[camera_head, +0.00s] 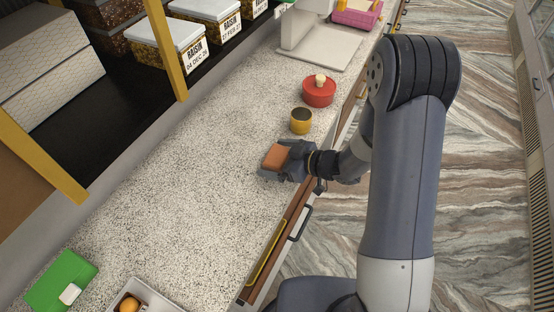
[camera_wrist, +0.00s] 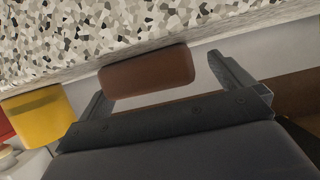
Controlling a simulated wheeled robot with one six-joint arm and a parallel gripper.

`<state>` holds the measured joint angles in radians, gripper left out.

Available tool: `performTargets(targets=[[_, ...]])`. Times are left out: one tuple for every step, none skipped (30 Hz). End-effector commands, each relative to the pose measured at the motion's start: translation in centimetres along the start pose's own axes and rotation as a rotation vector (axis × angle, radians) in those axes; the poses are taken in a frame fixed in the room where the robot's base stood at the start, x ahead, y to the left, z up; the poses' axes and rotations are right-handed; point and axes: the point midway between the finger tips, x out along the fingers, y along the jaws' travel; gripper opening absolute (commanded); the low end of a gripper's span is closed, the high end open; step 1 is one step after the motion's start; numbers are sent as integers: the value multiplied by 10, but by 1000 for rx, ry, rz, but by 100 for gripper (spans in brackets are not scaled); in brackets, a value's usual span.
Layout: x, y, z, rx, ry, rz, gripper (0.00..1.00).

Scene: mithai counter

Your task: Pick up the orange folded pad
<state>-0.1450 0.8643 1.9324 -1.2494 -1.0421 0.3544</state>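The orange folded pad (camera_head: 276,156) is a small block at the front edge of the speckled counter in the head view. In the wrist view the pad (camera_wrist: 150,72) looks brownish and shaded. My gripper (camera_head: 272,161) is at the pad, low over the counter. In the wrist view my gripper (camera_wrist: 156,77) has its fingers spread, one on each side of the pad. The left finger is close to the pad's left end; a clear gap shows between the pad and the right finger. Whether the left finger touches it, I cannot tell.
A yellow jar with a dark top (camera_head: 301,127) stands just beyond the pad, then a red lidded pot (camera_head: 319,96). A green item (camera_head: 60,282) and a white tray (camera_head: 165,300) are at the near end. The middle of the counter (camera_head: 190,200) is clear.

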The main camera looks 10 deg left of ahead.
Motion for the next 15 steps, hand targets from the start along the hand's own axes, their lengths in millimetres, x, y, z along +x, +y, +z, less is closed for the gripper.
performTargets(targets=[[0, 0, 0, 0, 0, 0, 97], [0, 0, 0, 0, 0, 0, 94], [0, 0, 0, 0, 0, 0, 91], [0, 0, 0, 0, 0, 0, 89], [0, 0, 0, 0, 0, 0, 86], [0, 0, 0, 0, 0, 0, 83], [0, 0, 0, 0, 0, 0, 80], [0, 0, 0, 0, 0, 0, 78], [0, 0, 0, 0, 0, 0, 75], [0, 0, 0, 0, 0, 0, 72], [0, 0, 0, 0, 0, 0, 70], [0, 0, 0, 0, 0, 0, 66], [0, 0, 0, 0, 0, 0, 64], [0, 0, 0, 0, 0, 0, 62], [0, 0, 0, 0, 0, 0, 58]])
